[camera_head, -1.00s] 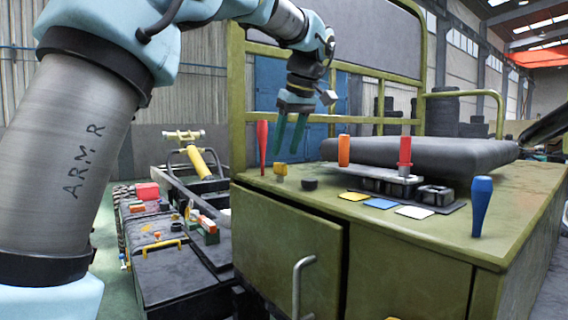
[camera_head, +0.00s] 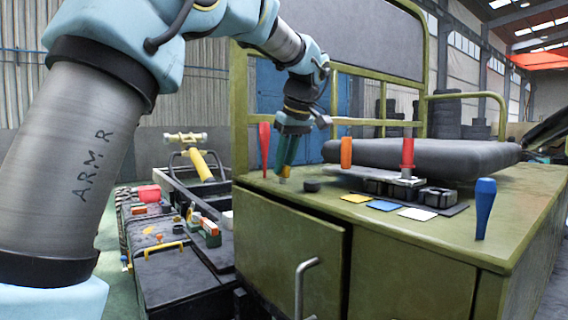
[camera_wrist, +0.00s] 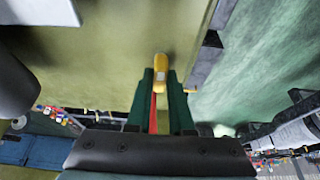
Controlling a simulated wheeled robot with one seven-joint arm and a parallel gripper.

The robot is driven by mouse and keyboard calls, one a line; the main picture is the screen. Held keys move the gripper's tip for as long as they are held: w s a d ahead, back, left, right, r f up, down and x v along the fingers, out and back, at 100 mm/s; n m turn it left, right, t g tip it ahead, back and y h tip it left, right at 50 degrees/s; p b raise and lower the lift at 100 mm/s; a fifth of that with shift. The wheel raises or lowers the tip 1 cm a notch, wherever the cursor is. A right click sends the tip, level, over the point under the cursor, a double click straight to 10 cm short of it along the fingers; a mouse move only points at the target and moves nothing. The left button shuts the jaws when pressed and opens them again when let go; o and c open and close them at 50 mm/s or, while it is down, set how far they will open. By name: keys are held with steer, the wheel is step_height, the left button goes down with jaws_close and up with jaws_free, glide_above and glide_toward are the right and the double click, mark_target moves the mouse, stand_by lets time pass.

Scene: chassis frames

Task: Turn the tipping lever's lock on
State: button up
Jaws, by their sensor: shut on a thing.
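A small yellow knob (camera_head: 283,180) stands on the green console top (camera_head: 330,210), close to the left red lever (camera_head: 265,148). My gripper (camera_head: 286,168) points down onto this knob and is shut on it. In the wrist view the yellow knob (camera_wrist: 161,68) shows between the fingertips, with the red lever (camera_wrist: 153,115) behind. The fingers hide most of the knob in the head view. Other upright levers are orange (camera_head: 346,152), red (camera_head: 407,155) in a grey gate, and blue (camera_head: 482,205). I cannot tell which is the tipping lever.
A low black knob (camera_head: 311,186) sits just right of my gripper. A dark seat cushion (camera_head: 430,157) lies behind the levers. Yellow, blue and white plates (camera_head: 418,213) lie flat in front. Green rails (camera_head: 238,110) rise at the back left.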

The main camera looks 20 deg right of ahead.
jaws_close()
steer(key=shift+m, duration=0.3)
steer(key=m, duration=0.1)
steer(key=m+h, duration=0.1)
steer(key=m, duration=0.1)
steer(key=shift+a+h, duration=0.2)
steer(key=shift+h, duration=0.1)
steer(key=m+p, duration=0.1)
steer(key=m, duration=0.1)
steer(key=m+h, duration=0.1)
steer(key=m, duration=0.1)
steer(key=shift+a+r+m+g+h+p, duration=0.1)
steer(key=shift+r+m+g+h+p, duration=0.05)
steer(key=shift+m+g+h+p, duration=0.2)
steer(key=m+p, duration=0.1)
steer(key=m, duration=0.1)
steer(key=m+g+h+p, duration=0.1)
steer(key=m, duration=0.1)
steer(key=shift+w+m, duration=0.2)
steer(key=shift+m, duration=0.15)
steer(key=m+g, duration=0.1)
steer(key=m, duration=0.1)
steer(key=m+g+h+p, duration=0.1)
steer(key=m, duration=0.1)
steer(key=shift+m, duration=0.4)
steer(key=shift+p, duration=0.3)
